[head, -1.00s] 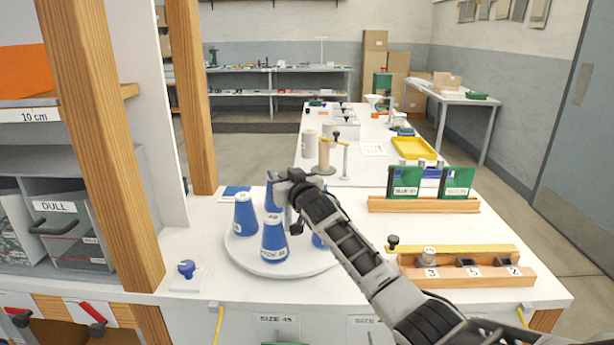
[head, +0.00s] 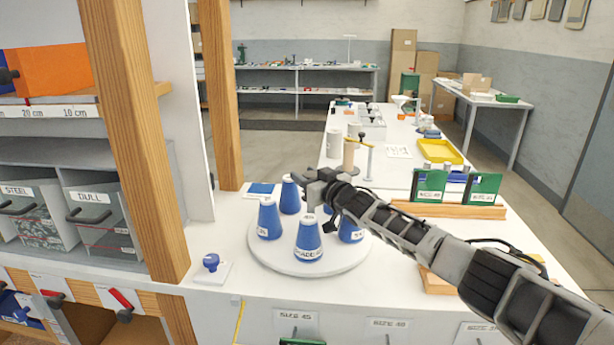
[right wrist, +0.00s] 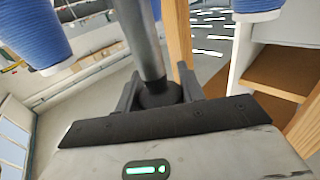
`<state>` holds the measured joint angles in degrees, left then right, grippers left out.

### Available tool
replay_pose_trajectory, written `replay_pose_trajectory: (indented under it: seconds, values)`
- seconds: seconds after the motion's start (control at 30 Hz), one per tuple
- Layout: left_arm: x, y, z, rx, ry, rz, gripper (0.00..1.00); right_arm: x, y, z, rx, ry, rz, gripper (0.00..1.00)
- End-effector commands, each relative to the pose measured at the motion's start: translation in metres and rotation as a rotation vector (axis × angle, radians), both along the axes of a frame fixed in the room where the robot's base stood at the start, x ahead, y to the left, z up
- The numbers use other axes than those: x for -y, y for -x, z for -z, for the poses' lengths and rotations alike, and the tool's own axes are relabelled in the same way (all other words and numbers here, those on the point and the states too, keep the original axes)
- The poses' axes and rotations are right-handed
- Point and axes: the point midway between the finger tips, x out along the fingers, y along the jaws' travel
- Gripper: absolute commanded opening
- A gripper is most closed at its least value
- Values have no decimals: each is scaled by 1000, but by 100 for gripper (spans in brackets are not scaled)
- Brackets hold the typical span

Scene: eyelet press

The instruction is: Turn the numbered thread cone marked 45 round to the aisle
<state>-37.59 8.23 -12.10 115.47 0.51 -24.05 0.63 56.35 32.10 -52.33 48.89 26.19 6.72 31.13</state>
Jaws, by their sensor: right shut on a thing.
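Several blue thread cones stand upright on a round white turntable (head: 270,258). One cone is at the front (head: 308,243), one at the left (head: 269,218), one at the back (head: 290,196), and one at the right (head: 351,231), partly behind my arm. They bear white labels too small to read surely; I cannot tell which is marked 45. My right gripper (head: 325,197) is over the turntable's middle, among the cones. In the right wrist view its fingers are shut on a dark post (right wrist: 147,40). Two blue cones (right wrist: 30,30) show at that view's upper edges. My left gripper is out of view.
A wooden upright (head: 135,150) and shelving with bins stand at the left. A blue-knobbed stamp (head: 211,263) sits left of the turntable. Green boxes (head: 430,186) stand in a wooden rack at the right. A beige cylinder (head: 349,154) stands behind.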

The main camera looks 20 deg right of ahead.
Motion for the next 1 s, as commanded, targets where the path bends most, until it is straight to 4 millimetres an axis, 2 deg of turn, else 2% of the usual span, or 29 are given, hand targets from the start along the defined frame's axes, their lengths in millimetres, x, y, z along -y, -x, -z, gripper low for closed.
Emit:
replay_pose_trajectory:
  seconds: [0.27, 0.3, 0.37, 0.77, 1.0]
  values:
    - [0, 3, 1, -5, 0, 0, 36, 2, 0, -1, 1, 2, 4, 0]
    - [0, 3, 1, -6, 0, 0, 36, 2, 0, -1, 1, 2, 4, 44]
    - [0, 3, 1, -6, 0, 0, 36, 2, 0, -1, 1, 1, 4, 60]
    - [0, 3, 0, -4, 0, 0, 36, 1, 4, 1, 0, -2, -1, 60]
    - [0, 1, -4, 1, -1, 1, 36, 8, 33, 1, -1, -1, -1, 60]
